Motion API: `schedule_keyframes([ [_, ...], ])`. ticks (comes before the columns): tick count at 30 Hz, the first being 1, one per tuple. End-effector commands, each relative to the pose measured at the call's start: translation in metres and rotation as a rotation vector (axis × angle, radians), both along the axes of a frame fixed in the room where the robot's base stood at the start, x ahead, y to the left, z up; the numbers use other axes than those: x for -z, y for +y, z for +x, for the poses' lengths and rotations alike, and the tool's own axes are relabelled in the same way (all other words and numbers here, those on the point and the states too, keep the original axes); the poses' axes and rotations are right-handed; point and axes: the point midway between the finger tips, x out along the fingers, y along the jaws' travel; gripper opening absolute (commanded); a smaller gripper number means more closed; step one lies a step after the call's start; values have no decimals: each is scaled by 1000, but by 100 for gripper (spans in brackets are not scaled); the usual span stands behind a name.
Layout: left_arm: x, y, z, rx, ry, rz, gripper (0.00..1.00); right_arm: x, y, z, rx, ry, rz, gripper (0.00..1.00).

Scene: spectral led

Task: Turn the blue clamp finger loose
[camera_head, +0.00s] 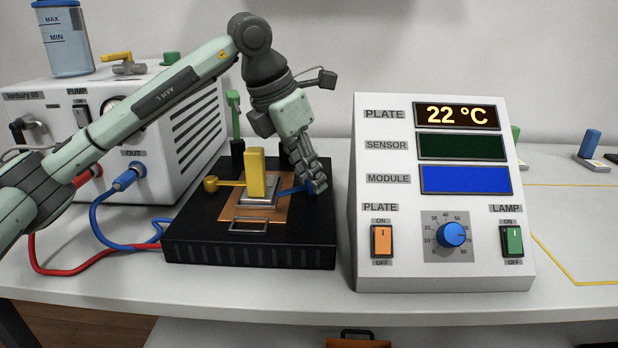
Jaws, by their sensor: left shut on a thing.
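The blue clamp finger (291,190) reaches across the right side of the black plate block (250,255), its inner end by the silver module at the middle. My left gripper (317,187) points down at the right of the block and is shut on the outer end of the blue clamp finger, which the fingers mostly hide. A yellow clamp finger (229,183) with a round knob lies on the left side of the module. A yellow upright block (256,172) stands on the module. My right gripper is not in view.
The control box (445,270) stands close to the right of my left gripper and reads 22 °C. A green upright lever (235,115) stands behind the block. The white pump unit (170,165) with red and blue hoses is at the left.

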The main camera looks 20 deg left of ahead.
Motion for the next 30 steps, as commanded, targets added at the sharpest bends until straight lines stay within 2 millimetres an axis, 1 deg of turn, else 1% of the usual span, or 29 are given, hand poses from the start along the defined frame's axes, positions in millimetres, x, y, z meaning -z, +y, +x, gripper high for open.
schedule_keyframes([
  [12,1,-3,-1,-392,-3,2,0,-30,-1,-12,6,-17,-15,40],
  [13,1,-3,-1,-419,-2,1,0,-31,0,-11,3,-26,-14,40],
  [15,0,-4,-1,-482,-2,1,0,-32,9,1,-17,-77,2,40],
  [21,0,-4,-1,-638,-2,0,0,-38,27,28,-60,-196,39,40],
  [24,0,-4,-1,-701,-1,-1,0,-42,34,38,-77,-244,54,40],
  [30,0,-5,-1,-789,0,0,0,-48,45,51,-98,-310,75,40],
])
